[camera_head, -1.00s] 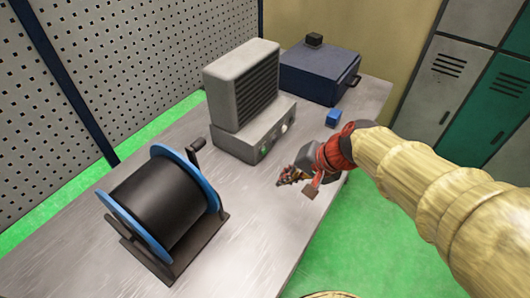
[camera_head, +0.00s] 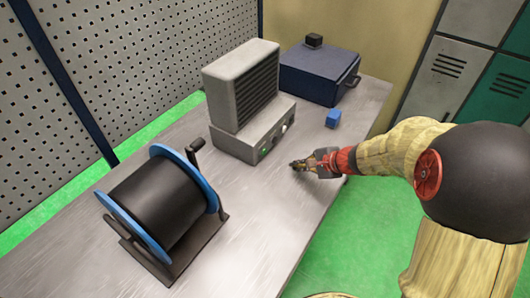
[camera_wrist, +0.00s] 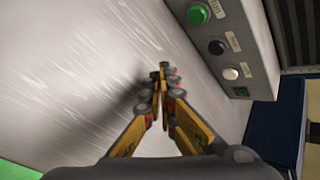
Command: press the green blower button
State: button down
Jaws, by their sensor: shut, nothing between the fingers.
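The grey blower (camera_head: 243,88) stands on the bench, with its control base below. The green button (camera_head: 263,152) is on the front face of that base, at its left end. In the wrist view the green button (camera_wrist: 198,15) is at the top, beside a black knob (camera_wrist: 217,47) and a white button (camera_wrist: 231,74). My gripper (camera_head: 294,166) is over the bench in front of the base, to the right of the green button and apart from it. In the wrist view my gripper (camera_wrist: 163,75) is shut and empty, its tips over the bare bench top.
A spool of black wire with blue rims (camera_head: 170,203) stands at the left front. A small blue block (camera_head: 333,118) and a dark blue box (camera_head: 318,76) are farther back. The bench (camera_head: 262,215) is bare in front of the blower.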

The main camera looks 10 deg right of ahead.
jog(key=w+a, duration=0.5)
jog(key=shift+w+a, duration=0.5)
jog(key=shift+a, duration=0.05)
dwell(1.3)
jog(key=shift+w+a, duration=0.3)
jog(key=shift+w+a, duration=0.25)
dwell(0.9)
jog(key=shift+s+d, duration=0.1)
jog(key=shift+s+d+b, duration=0.45)
jog(key=shift+s, duration=0.05)
jog(key=shift+d, duration=0.1)
dwell(0.4)
jog(key=shift+s+d+b, duration=0.4)
jog(key=shift+s+d, duration=1.3)
jog(key=shift+s, duration=0.05)
